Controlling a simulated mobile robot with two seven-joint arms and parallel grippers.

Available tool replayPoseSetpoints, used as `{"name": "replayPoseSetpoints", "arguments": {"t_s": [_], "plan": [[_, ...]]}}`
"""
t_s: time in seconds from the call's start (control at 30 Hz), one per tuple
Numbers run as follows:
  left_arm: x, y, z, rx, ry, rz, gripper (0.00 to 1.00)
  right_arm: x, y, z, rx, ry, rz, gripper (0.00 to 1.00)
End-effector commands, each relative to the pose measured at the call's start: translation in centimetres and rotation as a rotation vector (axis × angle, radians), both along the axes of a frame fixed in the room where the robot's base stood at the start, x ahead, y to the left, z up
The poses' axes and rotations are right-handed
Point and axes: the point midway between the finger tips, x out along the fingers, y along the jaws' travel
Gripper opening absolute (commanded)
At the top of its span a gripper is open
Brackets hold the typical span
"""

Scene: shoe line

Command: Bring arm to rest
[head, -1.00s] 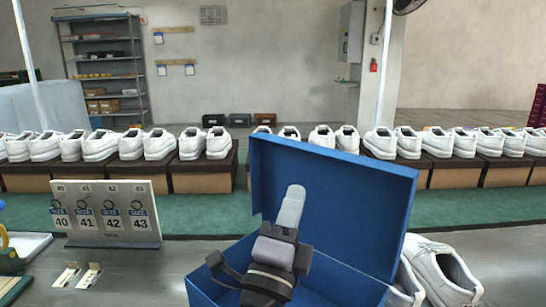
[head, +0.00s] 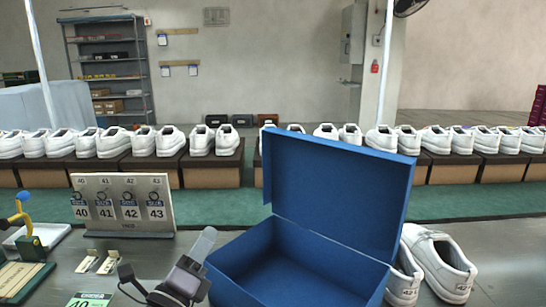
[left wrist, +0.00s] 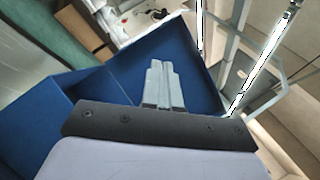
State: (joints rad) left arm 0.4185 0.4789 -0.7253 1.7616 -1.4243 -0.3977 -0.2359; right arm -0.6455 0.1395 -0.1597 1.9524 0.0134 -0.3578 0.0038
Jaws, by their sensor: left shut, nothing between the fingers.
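My left gripper (head: 203,243) is low in the head view, just left of the open blue shoe box (head: 300,270). Its fingers are together with nothing held between them. In the left wrist view the closed fingertips (left wrist: 162,68) show in front of the blue box wall (left wrist: 195,60). The box lid stands up at the back, and the visible part of the interior looks empty. My right gripper is not in either view.
White shoes (head: 440,265) stand on the table right of the box. A size sign (head: 124,232) stands at the left, with small cards (head: 98,262) before it. Behind, a row of white shoes on boxes (head: 210,172) lines a green belt (head: 225,207).

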Motion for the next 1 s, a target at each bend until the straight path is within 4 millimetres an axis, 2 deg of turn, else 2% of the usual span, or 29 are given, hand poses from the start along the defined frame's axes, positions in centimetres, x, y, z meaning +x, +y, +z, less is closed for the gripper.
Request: {"name": "replayPoseSetpoints", "arguments": {"t_s": [0.03,0.13,0.37,0.47,0.57,0.7,0.8,1.0], "plan": [[0.2,1.7,-0.5,0.047,0.0,0.021,0.0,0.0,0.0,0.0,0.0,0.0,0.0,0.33],[0.5,4.6,-1.2,0.125,0.0,0.055,0.0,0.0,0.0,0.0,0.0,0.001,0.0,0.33],[-2.0,7.6,-9.4,-0.189,0.329,0.06,0.0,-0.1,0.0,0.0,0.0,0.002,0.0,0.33],[-4.0,9.2,-13.3,-0.347,0.482,0.078,0.0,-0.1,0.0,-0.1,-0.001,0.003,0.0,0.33],[-6.6,10.8,-17.4,-0.526,0.642,0.109,0.0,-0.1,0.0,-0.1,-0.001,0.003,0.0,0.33],[-11.2,13.0,-22.8,-0.79,0.853,0.175,0.0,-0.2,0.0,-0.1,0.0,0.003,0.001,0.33],[-14.8,14.4,-25.9,-0.975,0.982,0.232,0.0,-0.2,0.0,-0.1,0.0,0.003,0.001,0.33],[-21.5,16.4,-30.1,-1.291,1.161,0.352,0.0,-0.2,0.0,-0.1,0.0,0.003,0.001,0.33]]}}
